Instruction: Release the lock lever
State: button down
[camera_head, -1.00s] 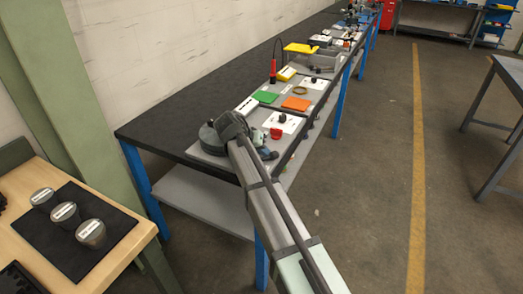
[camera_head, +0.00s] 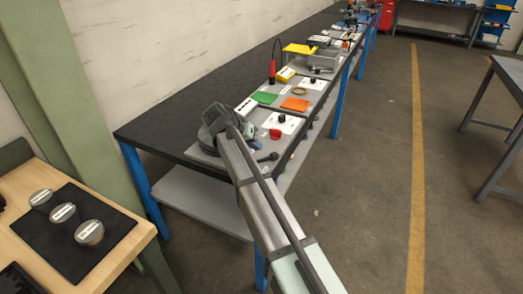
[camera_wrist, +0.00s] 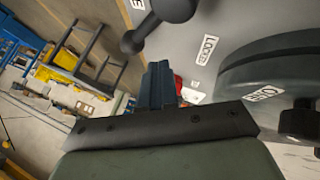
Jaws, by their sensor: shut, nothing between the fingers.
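The black lever with ball ends (camera_wrist: 172,12) shows at the top of the wrist view, crossing a light grey plate. A white label (camera_wrist: 206,48) that seems to read LOCK lies on the plate to its right. In the head view a black lever with a round knob (camera_head: 272,157) shows just right of my arm. My gripper (camera_wrist: 158,80) is shut and empty, its blue-grey fingers below the lever and apart from it in the picture. In the head view my gripper (camera_head: 249,130) is small, over the near end of the bench, partly hidden by my arm.
A large dark round disc (camera_wrist: 270,75) with a label and a black knob (camera_wrist: 300,122) stands right of my gripper in the wrist view. A red knob (camera_head: 275,134) and a white plate (camera_head: 289,124) lie farther along the bench.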

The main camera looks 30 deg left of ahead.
jog(key=a+r, duration=0.1)
jog(key=s+a+r, duration=0.1)
jog(key=r, duration=0.1)
jog(key=s+a+r, duration=0.1)
jog(key=shift+r, duration=0.15)
jog(key=shift+d, duration=0.15)
dwell(0.4)
